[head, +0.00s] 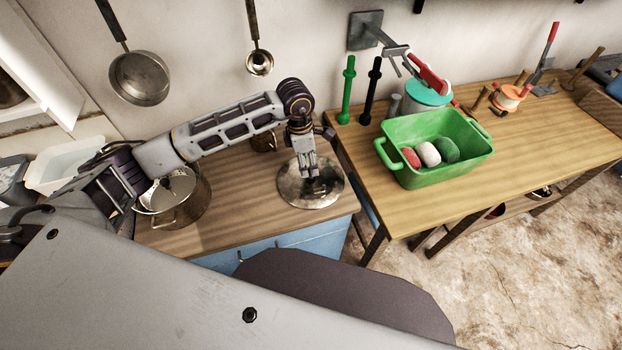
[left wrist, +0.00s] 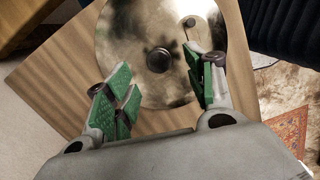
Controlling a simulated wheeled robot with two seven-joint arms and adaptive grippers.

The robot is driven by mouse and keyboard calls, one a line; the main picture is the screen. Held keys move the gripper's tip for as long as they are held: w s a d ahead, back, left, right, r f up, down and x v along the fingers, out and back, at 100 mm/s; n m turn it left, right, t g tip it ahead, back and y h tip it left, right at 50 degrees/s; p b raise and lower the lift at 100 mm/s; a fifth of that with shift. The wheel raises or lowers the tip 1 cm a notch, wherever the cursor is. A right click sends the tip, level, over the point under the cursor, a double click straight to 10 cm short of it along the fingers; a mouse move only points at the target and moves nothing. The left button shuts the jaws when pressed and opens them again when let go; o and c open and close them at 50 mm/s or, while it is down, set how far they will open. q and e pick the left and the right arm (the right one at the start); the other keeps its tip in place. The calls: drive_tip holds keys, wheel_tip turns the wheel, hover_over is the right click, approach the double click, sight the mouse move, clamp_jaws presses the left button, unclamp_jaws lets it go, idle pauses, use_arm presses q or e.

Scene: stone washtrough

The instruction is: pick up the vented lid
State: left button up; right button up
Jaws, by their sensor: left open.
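The vented lid (head: 300,197) is a round, shiny, stained metal disc lying on the wooden counter near its right end. In the left wrist view the lid (left wrist: 150,25) shows a dark round knob (left wrist: 159,60) at its middle and a small hole near the knob. My left gripper (head: 314,184) is above the lid and hides part of it in the head view. In the left wrist view its green-padded fingers (left wrist: 165,88) are spread, with nothing between them. The knob lies just beyond the fingertips, between their lines. My right gripper is not in view.
A metal pot (head: 187,208) with a perforated top stands left on the counter (head: 235,205). A wooden table (head: 415,212) to the right holds a green tub (head: 437,172) with several rounded items. A pan (head: 140,78) and a ladle (head: 259,62) hang on the wall.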

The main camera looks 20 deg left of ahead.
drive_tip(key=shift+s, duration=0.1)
use_arm(q)
drive_tip(key=shift+f, duration=0.2)
drive_tip(key=shift+d+f, duration=0.15)
drive_tip(key=shift+f, duration=0.5)
drive_tip(key=f, duration=0.1)
drive_tip(key=f+p, duration=0.1)
drive_tip(key=shift+w+d+f, duration=0.2)
drive_tip(key=shift+f, duration=0.55)
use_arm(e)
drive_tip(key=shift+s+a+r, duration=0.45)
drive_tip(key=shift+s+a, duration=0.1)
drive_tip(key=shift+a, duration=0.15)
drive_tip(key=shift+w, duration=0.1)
